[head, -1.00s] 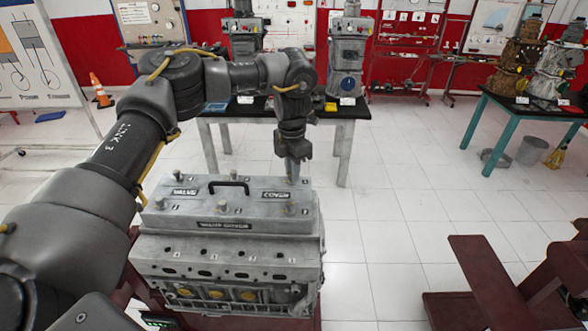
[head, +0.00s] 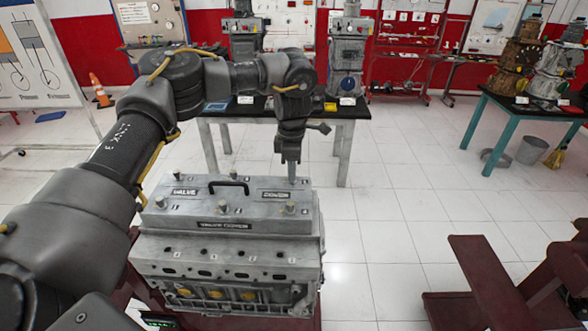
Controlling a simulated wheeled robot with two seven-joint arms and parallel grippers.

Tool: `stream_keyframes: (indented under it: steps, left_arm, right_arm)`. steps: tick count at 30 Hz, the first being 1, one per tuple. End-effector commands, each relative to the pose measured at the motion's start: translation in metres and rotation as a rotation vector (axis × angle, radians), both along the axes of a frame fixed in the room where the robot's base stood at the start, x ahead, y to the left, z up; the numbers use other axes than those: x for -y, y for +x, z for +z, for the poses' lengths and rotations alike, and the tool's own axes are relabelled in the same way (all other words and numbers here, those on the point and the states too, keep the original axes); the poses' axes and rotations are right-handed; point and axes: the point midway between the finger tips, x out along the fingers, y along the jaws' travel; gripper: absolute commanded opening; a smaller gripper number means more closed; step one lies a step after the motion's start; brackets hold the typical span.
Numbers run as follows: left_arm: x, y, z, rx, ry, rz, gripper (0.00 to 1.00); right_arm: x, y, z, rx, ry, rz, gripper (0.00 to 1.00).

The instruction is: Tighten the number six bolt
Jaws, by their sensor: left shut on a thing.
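The engine block (head: 228,262) stands in front of me with a grey valve cover (head: 215,226) on top. The cover has a black handle (head: 229,184) and several bolts, among them the front middle bolt (head: 223,206) and the front right bolt (head: 290,207). The numbers beside them are too small to read surely. My left gripper (head: 289,155) points down over the cover's back right corner, shut on a slim grey tool (head: 291,171). The tool's lower end meets the corner and hides the bolt there, likely number six. My right gripper is out of view.
A black-topped table (head: 352,111) with engine parts stands behind the block. A teal-legged table (head: 515,100) is at the back right. A dark red stand (head: 490,285) is at the lower right. The white floor right of the block is clear.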

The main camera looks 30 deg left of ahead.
Motion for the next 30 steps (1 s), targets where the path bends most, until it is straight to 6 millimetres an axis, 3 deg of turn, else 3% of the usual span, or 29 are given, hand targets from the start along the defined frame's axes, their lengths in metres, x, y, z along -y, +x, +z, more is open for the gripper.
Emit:
stream_keyframes:
  steps: [14, 15, 20, 30]
  left_arm:
    - [-0.0002, 0.0026, 0.0029, 0.01, -0.001, -0.014, 0.0]
    - [-0.0002, 0.0025, 0.0029, 0.01, -0.001, -0.014, 0.18]
    - [-0.0004, 0.0016, 0.0019, 0.007, 0.0, -0.014, 0.39]
    - [-0.0008, 0.0006, 0.0041, 0.003, 0.0, -0.014, 0.39]
  right_arm:
    - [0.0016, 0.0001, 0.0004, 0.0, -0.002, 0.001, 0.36]
    - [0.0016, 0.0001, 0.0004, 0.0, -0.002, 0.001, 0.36]
    - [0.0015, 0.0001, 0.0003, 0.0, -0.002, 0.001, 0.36]
    - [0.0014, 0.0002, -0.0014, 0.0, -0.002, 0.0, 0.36]
